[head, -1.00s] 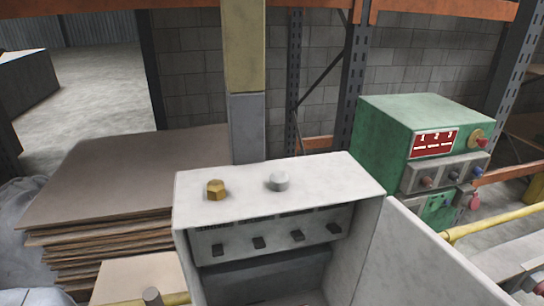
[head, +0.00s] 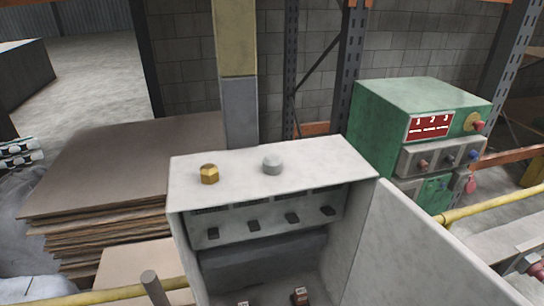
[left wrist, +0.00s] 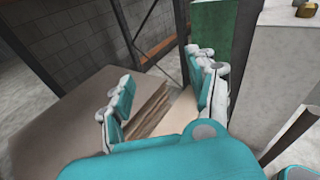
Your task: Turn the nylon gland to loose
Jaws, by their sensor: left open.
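The nylon gland is most likely the pale grey round-topped fitting (head: 272,165) on top of the white enclosure (head: 325,158). A brass hex gland (head: 209,174) stands to its left on the same top. The brass gland also shows at the top right corner of the left wrist view (left wrist: 308,9). My left gripper (head: 17,152) is at the far left edge of the head view, well left of the enclosure. In the left wrist view its fingers (left wrist: 163,72) are apart with nothing between them. My right gripper is not seen.
A stack of brown sheets (head: 120,165) lies left of the enclosure. A green control box (head: 425,93) stands to its right. The enclosure's open door (head: 410,250) sticks out at the right front. A yellow pipe (head: 490,208) runs at the right. Space above the glands is clear.

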